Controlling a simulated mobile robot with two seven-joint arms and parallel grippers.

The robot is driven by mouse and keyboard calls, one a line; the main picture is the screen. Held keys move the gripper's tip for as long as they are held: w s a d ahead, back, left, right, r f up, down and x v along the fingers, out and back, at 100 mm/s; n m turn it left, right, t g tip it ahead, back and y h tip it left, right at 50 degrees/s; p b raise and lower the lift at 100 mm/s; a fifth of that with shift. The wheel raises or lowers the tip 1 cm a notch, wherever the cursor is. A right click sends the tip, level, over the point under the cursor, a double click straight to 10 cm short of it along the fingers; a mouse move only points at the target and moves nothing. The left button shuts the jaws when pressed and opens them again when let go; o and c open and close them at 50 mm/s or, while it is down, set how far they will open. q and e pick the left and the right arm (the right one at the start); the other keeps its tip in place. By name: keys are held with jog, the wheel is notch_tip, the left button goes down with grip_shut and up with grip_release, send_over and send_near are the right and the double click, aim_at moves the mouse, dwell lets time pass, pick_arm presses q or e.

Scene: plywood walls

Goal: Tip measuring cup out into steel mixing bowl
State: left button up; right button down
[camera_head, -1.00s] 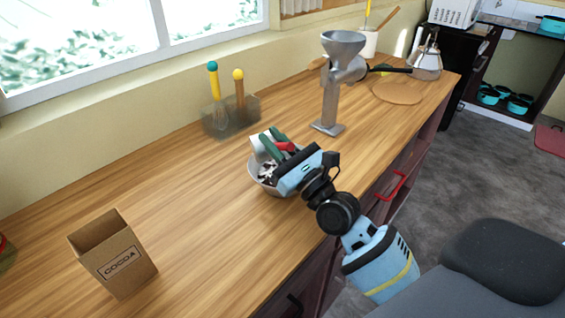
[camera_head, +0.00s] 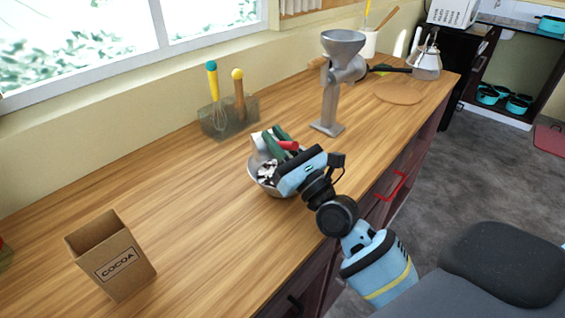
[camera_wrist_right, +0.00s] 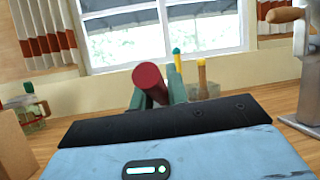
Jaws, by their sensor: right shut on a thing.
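The steel mixing bowl (camera_head: 258,181) sits on the wooden counter, partly hidden behind my right gripper. Dark and pale pieces show inside it. My right gripper (camera_head: 279,139), with green fingers, is above the bowl, shut on the red handle (camera_head: 289,146) of the measuring cup. The cup's pale body (camera_head: 257,141) shows just past the fingers, over the bowl's far side. It appears tilted, and its inside is hidden. In the right wrist view the red handle (camera_wrist_right: 150,80) sits between the two fingers (camera_wrist_right: 158,97). My left gripper is not in view.
A cardboard cocoa box (camera_head: 112,258) stands open at the front left. A grey grinder (camera_head: 330,90) stands right of the bowl. The counter between box and bowl is clear.

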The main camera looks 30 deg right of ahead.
jog(key=shift+s+d+r+m+t+h, duration=0.1)
jog(key=shift+d+r+m+t+h, duration=0.3)
jog(key=shift+m, duration=0.35)
jog(key=shift+d+r+m+t+h, duration=0.2)
jog(key=shift+r+m+h, duration=0.25)
jog(key=shift+m, duration=0.3)
jog(key=shift+s+d+f+m+t+h+b, duration=0.1)
jog(key=shift+d+m+t+h+b, duration=0.15)
jog(key=shift+m+h, duration=0.55)
jog(key=shift+d+f+m+t+h+b, duration=0.1)
jog(key=shift+d+m+h, duration=0.2)
jog(key=shift+m+h, duration=0.5)
jog(key=n+y, duration=0.1)
jog(key=n, duration=0.1)
jog(key=a+f+n+g+y, duration=0.1)
jog(key=n+y, duration=0.1)
jog(key=a+n+y, duration=0.1)
jog(key=n, duration=0.1)
jog(key=shift+w+f+g+y+p, duration=0.2)
jog(key=shift+g+y+p, duration=0.05)
jog(key=shift+g+p, duration=0.1)
jog(key=shift+a, duration=0.1)
jog(key=shift+r, duration=0.15)
